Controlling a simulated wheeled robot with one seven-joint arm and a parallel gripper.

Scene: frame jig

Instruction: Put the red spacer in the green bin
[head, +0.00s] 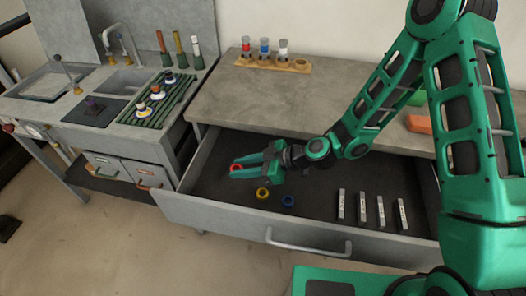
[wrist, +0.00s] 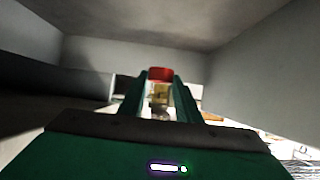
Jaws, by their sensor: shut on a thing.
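The red spacer (head: 236,167) is a small red ring at the left inside of the open drawer. My gripper (head: 242,171) is shut on it, with the green fingers pointing left. In the wrist view the red spacer (wrist: 160,73) sits between the two fingertips (wrist: 161,84). A green object (head: 417,98) on the counter at the right is mostly hidden behind my arm; I cannot tell for sure whether it is the green bin.
The open drawer (head: 210,213) also holds a yellow ring (head: 262,193), a blue ring (head: 288,201) and several upright-looking grey bars (head: 361,207). An orange block (head: 418,124) and a wooden rack (head: 272,64) of capped vials stand on the counter (head: 300,102). The sink unit is at left.

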